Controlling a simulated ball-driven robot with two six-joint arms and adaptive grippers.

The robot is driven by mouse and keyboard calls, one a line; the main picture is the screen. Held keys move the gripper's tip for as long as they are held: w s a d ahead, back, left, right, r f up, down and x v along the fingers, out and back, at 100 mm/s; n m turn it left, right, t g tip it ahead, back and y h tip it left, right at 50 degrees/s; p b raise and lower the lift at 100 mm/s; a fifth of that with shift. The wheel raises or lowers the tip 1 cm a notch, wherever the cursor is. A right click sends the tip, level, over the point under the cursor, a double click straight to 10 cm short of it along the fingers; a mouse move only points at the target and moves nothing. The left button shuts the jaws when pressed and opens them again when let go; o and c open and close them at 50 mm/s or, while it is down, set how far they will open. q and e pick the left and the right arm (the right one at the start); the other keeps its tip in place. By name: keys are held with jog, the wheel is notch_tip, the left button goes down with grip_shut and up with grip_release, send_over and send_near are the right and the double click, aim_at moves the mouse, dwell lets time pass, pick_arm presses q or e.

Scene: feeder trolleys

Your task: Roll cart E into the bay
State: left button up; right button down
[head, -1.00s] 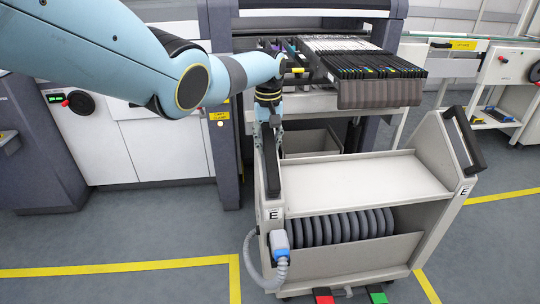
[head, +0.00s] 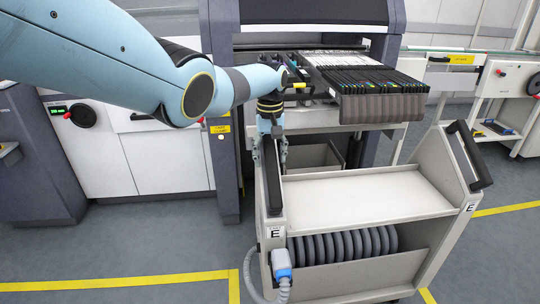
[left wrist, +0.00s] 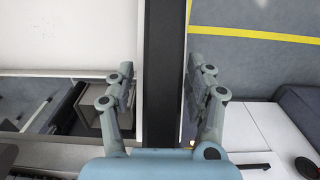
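Cart E (head: 365,197) is a pale trolley with a flat top shelf, several dark reels below and an "E" label on each side panel. It stands a little askew in front of the machine. Its left black handle (head: 271,178) runs between the fingers of my left gripper (head: 271,150). The handle also shows in the left wrist view (left wrist: 165,60), with a narrow gap beside the left finger, so my gripper looks open around it. The right black handle (head: 470,155) is free. The bay seems to be the machine opening (head: 312,158) behind the cart, partly hidden. My right gripper is out of view.
A feeder bank (head: 382,107) juts out above the opening. A dark machine post (head: 222,165) stands left of it. A blue-grey connector (head: 282,262) with a hose hangs on the cart's front left. Yellow lines (head: 130,284) mark the floor; the floor at left is clear.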

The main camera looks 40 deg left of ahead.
pick_arm(q)
jog(key=shift+a+r, duration=0.1)
notch_tip(320, 180, up, 12)
jog(key=shift+f, duration=0.1)
dwell(0.4)
